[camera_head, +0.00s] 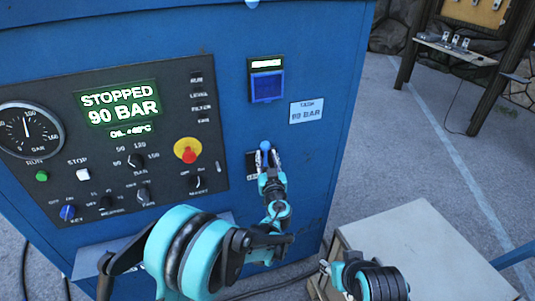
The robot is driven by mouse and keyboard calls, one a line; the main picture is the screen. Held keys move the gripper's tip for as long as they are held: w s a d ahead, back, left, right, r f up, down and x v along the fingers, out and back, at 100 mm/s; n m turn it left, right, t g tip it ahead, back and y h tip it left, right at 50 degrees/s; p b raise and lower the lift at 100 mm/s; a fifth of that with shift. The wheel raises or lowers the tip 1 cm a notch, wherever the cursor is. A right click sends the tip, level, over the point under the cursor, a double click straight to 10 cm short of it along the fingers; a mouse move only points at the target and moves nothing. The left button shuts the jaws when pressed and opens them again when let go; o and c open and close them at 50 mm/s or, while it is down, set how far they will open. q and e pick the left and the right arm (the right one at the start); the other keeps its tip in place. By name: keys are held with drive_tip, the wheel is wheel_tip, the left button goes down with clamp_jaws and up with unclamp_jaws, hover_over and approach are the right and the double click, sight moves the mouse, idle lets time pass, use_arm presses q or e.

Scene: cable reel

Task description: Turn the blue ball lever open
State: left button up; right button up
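The blue ball lever (265,146) is on the front of the blue cabinet, right of the black control panel. Only its ball top shows clearly. My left gripper (267,154) is at the lever, with its narrow fingers pointing up the picture and their tips at the ball. The fingers hide the lever's stem, and I cannot tell whether they are closed on it. My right gripper (325,267) is low in the picture, partly hidden by its own arm, away from the lever. Its finger opening is too small to read.
The blue cabinet (225,40) carries a control panel (110,175) with a gauge (29,130), a display (119,104) reading "STOPPED 90 BAR" and a red knob (188,150). A "90 BAR" label (307,111) is above the lever. A pale-topped box (420,245) stands lower right.

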use_arm(q)
drive_tip(key=shift+w+a, duration=0.2)
drive_tip(key=shift+w, duration=1.1)
clamp_jaws()
